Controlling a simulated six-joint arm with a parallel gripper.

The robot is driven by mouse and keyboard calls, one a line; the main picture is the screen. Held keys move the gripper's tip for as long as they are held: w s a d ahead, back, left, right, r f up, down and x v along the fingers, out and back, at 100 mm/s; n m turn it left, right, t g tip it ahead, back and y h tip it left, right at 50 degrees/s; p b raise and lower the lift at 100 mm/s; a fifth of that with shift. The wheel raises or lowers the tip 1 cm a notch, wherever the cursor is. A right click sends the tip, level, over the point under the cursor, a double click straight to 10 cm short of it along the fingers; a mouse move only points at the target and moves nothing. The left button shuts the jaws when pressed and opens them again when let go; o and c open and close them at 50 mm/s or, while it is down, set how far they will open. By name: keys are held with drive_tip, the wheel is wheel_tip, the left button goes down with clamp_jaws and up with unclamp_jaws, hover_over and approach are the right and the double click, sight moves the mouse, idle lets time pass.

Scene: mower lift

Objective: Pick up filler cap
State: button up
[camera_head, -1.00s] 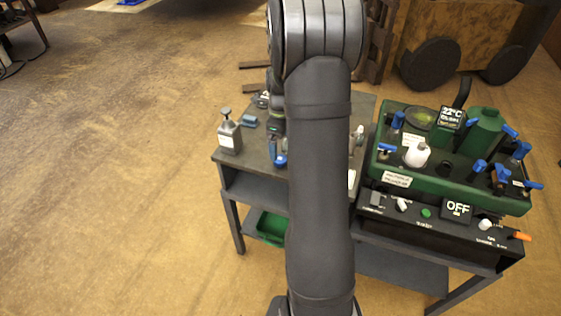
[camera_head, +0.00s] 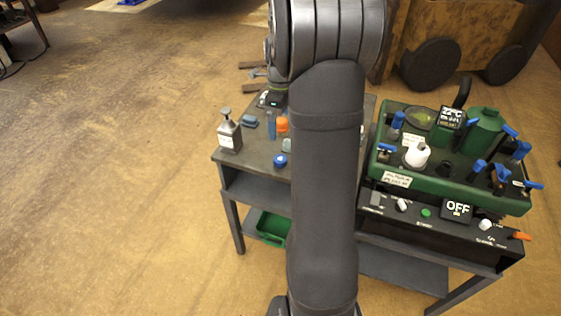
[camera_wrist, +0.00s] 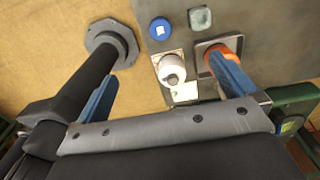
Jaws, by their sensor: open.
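A round blue cap (camera_head: 281,160) lies near the front edge of the dark bench, and shows with a white mark in the wrist view (camera_wrist: 160,29). A grey-green rounded block (camera_wrist: 200,18) lies beside it. An orange round piece (camera_wrist: 212,60) is partly hidden behind one finger. The frames do not settle which piece is the filler cap. My gripper (camera_wrist: 163,70) is open, its two blue fingers wide apart and nothing held between them.
A green bin (camera_head: 272,228) is on the lower shelf. My arm hides the bench's middle.

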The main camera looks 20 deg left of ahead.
drive_tip(key=shift+r, duration=0.95)
drive_tip(key=c, duration=0.7)
drive_tip(key=shift+c, duration=0.2)
drive_tip(key=f+m, duration=0.1)
drive_tip(key=f, duration=0.3)
drive_tip(key=f+m, duration=0.1)
drive_tip(key=f, duration=0.3)
drive_tip(key=f+m, duration=0.1)
drive_tip(key=f, duration=0.3)
drive_tip(key=shift+s+a, duration=0.1)
drive_tip(key=shift+s, duration=0.15)
drive_tip(key=shift+w+f, duration=0.2)
drive_tip(key=shift+f, duration=1.2)
drive_tip(key=shift+w+f, duration=0.15)
drive_tip(key=shift+f, duration=1.2)
